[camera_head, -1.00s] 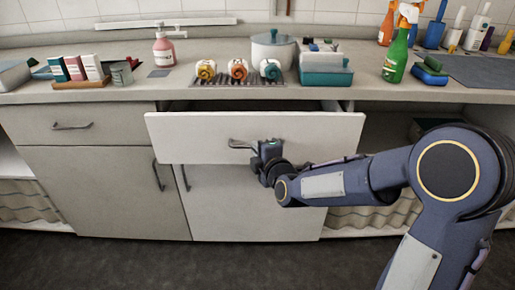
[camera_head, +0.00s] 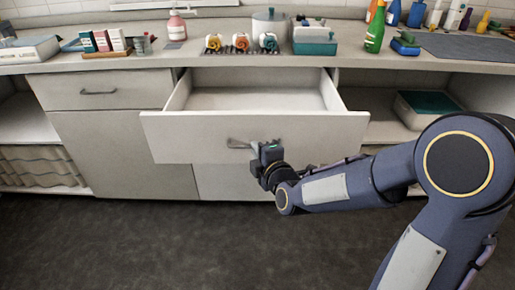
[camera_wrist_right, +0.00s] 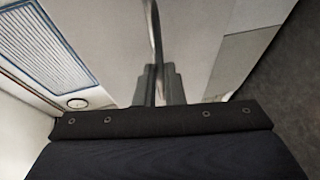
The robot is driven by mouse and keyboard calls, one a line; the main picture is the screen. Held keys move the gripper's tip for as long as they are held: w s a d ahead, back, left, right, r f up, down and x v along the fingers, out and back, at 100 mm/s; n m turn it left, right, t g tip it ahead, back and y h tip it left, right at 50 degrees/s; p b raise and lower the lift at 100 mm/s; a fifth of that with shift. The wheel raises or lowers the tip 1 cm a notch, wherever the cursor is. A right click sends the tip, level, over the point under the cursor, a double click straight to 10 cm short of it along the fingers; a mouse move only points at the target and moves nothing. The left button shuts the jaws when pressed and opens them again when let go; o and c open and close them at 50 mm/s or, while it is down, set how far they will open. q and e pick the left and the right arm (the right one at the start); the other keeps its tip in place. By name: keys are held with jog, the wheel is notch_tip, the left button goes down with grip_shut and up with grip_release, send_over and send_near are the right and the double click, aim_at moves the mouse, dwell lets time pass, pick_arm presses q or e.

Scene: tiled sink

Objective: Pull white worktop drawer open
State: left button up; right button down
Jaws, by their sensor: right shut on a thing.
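The white worktop drawer (camera_head: 190,138) is pulled well out from under the counter, and its inside looks empty. Its grey bar handle (camera_head: 238,143) is on the middle of the front. My right gripper (camera_head: 256,148) is at the right end of the handle and shut on it. In the right wrist view the fingers (camera_wrist_right: 159,84) close on the handle (camera_wrist_right: 154,30), which runs up between them. My left gripper is not in view.
The worktop (camera_head: 150,59) above carries bottles, rolled towels, a pot and boxes. A closed grey drawer (camera_head: 100,90) is to the left. An open shelf with a teal-lidded box (camera_head: 428,105) is to the right. The dark floor (camera_head: 130,240) in front is clear.

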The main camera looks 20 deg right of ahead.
dwell(0.3)
jog(key=c, duration=1.5)
grip_release()
jog(key=p+v, duration=0.1)
jog(key=v, duration=0.7)
jog(key=shift+f+p, duration=0.1)
jog(key=shift+p, duration=0.3)
